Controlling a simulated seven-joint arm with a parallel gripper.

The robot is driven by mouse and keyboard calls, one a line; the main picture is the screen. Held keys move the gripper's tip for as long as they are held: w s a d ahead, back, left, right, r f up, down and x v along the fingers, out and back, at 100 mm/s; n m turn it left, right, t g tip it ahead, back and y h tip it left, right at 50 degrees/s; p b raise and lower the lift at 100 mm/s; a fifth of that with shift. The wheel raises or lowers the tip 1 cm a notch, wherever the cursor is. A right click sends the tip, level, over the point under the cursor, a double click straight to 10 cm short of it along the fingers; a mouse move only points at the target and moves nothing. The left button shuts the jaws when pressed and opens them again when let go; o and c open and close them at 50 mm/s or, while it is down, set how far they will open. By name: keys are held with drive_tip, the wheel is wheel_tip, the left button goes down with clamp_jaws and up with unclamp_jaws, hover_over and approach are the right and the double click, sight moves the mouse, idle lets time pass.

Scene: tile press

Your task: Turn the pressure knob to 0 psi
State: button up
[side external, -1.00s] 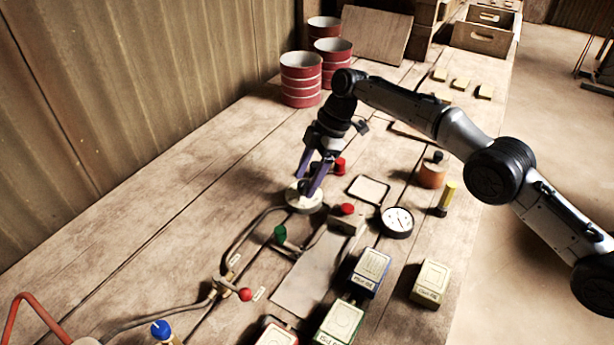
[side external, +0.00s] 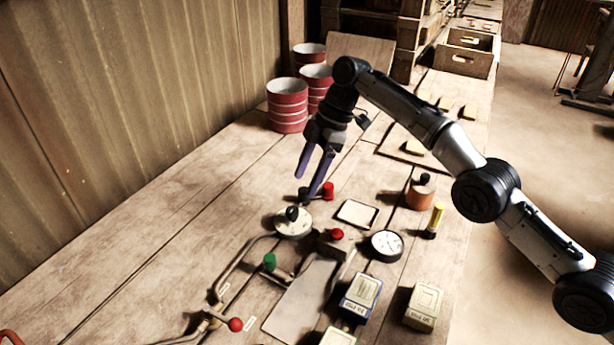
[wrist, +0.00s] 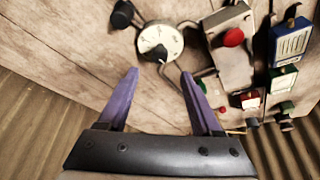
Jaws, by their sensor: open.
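The pressure knob is a black knob (side external: 292,213) on a round pale dial (side external: 293,228) on the bench. In the wrist view the pale dial (wrist: 172,36) shows marks around its rim, and the dark knob (wrist: 157,54) sits on its lower part. The numbers and the exact pointer setting are too small to read. My gripper (side external: 302,187) is open and empty, above the dial and apart from it. In the wrist view my gripper's purple fingers (wrist: 160,73) are spread, with the dial just beyond the tips.
A round gauge (side external: 386,245), a red knob (side external: 337,234) on a block and a green knob (side external: 270,261) stand near the dial. Another red knob (side external: 327,190) is close behind the fingers. Labelled boxes (side external: 361,297) stand in front. The bench left of the dial is clear.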

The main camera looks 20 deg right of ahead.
drive_tip(key=m+t, duration=0.2)
drive_tip(key=m, duration=0.4)
approach(293, 209)
drive_tip(key=shift+h, duration=0.3)
drive_tip(key=x, duration=0.8)
drive_tip(key=shift+a+f, duration=0.15)
drive_tip(key=shift+a, duration=0.3)
clamp_jaws()
